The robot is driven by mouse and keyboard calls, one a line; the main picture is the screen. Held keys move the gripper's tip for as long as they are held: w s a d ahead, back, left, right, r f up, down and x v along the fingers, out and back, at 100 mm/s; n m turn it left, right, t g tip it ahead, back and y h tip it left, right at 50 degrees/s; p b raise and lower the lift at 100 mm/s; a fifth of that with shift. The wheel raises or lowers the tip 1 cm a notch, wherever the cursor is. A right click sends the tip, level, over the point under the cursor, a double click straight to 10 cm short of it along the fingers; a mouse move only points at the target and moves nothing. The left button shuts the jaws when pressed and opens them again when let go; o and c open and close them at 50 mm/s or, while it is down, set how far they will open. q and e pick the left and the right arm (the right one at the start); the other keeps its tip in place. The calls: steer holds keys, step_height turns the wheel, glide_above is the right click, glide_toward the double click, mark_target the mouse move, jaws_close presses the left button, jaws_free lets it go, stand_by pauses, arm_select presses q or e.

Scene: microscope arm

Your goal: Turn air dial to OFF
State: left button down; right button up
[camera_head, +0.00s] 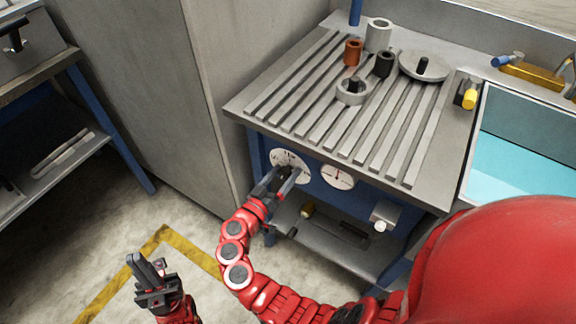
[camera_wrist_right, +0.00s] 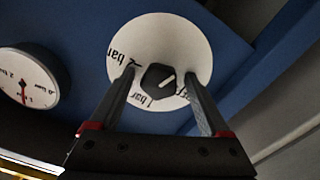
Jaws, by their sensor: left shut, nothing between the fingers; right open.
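The air dial is a round white plate (camera_wrist_right: 165,35) with a black knob (camera_wrist_right: 158,80) at its centre, on a blue panel. Its print appears upside down in the right wrist view, with "bar" marks at left and below; lettering at right is partly hidden by a finger. A white line on the knob points right and slightly up there. My right gripper (camera_wrist_right: 160,76) is open, with a fingertip on each side of the knob; contact cannot be told. In the head view it (camera_head: 284,178) covers part of the dial plate (camera_head: 290,158). My left gripper (camera_head: 146,272) is shut and empty, over the floor.
A pressure gauge (camera_head: 338,177) with a red needle sits right of the dial. The slatted bench top (camera_head: 335,115) overhangs the panel and holds several cylinders and a disc. A shelf (camera_head: 330,235) lies below. A grey cabinet (camera_head: 150,90) stands at left.

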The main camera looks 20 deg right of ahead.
steer(key=shift+c, duration=0.6)
jaws_close()
